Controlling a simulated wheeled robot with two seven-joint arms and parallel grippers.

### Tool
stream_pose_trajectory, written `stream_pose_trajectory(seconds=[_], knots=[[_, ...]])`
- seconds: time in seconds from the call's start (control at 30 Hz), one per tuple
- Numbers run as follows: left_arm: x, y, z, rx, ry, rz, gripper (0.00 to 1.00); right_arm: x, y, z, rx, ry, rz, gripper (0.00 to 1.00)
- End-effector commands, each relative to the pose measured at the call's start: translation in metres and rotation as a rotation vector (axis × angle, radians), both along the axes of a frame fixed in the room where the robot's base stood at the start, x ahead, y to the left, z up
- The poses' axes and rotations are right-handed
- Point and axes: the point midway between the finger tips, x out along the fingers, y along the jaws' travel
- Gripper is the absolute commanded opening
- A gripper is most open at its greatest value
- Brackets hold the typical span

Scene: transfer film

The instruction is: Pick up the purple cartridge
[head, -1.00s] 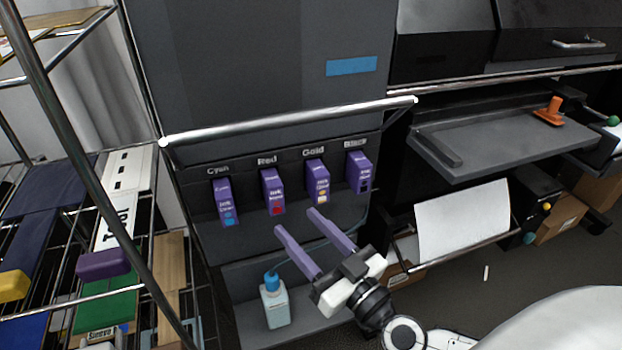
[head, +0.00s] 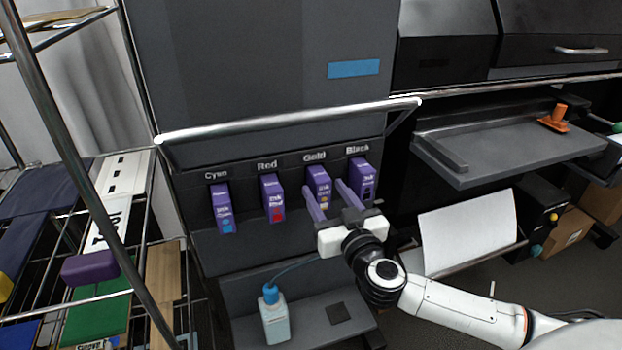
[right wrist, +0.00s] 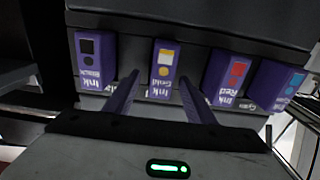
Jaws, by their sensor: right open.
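Several purple ink cartridges sit in a row in the dark printer's slots: Cyan (head: 222,207), Red (head: 272,197), Gold (head: 319,183) and Black (head: 362,178). My right gripper (head: 326,190) is open, its two purple fingers reaching toward the Gold cartridge. In the right wrist view the Gold cartridge (right wrist: 164,69) with its yellow square lies between the fingertips (right wrist: 156,82). Whether the fingers touch it I cannot tell. The Black cartridge (right wrist: 97,60) and the Red cartridge (right wrist: 231,78) flank it there. My left gripper is not in view.
A metal handle bar (head: 290,122) runs above the cartridges. A bottle with a blue cap (head: 274,318) stands on the ledge below. A wire shelf with a purple block (head: 90,267) is at left. A grey tray (head: 510,150) juts out at right.

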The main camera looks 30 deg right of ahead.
Motion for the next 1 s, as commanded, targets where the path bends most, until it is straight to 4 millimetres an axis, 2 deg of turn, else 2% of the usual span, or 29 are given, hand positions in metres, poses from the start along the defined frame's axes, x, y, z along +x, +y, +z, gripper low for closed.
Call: stream_pose_trajectory(seconds=[0.1, 0.2, 0.47, 0.57, 0.77, 0.8, 1.0], knots=[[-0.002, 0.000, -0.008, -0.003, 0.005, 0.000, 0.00, 0.020, -0.003, -0.002, 0.000, -0.003, -0.002, 0.50], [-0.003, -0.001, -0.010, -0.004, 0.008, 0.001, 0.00, 0.029, -0.005, -0.001, 0.001, -0.001, -0.002, 0.50], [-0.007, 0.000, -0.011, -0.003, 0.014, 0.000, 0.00, 0.032, -0.006, -0.001, 0.000, 0.000, 0.000, 0.50], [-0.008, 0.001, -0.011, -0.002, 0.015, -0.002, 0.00, 0.032, -0.006, -0.001, 0.000, 0.000, 0.000, 0.36], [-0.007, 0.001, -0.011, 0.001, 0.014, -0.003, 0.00, 0.031, -0.006, -0.001, 0.000, 0.000, 0.000, 0.03], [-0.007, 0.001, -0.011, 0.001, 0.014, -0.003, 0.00, 0.031, -0.005, -0.001, 0.000, 0.000, 0.000, 0.00], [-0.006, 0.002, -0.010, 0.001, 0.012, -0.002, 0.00, 0.032, -0.006, 0.002, -0.001, -0.005, 0.000, 0.00]])
